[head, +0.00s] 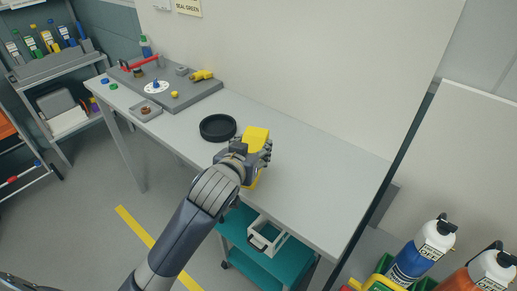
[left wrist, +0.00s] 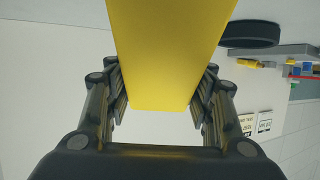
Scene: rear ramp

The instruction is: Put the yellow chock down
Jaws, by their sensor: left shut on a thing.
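The yellow chock (head: 256,137) is held in my left gripper (head: 250,158), over the near edge of the grey table. In the left wrist view the chock (left wrist: 168,50) fills the space between the two fingers of the left gripper (left wrist: 160,95), which press on its sides. In the head view the fingers and wrist hide part of the chock. I cannot tell whether its underside touches the table. My right gripper is not in view.
A black round dish (head: 217,128) lies on the table (head: 325,181) just left of the chock. The tabletop to the right is clear. A teal cart (head: 246,254) is below the near edge.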

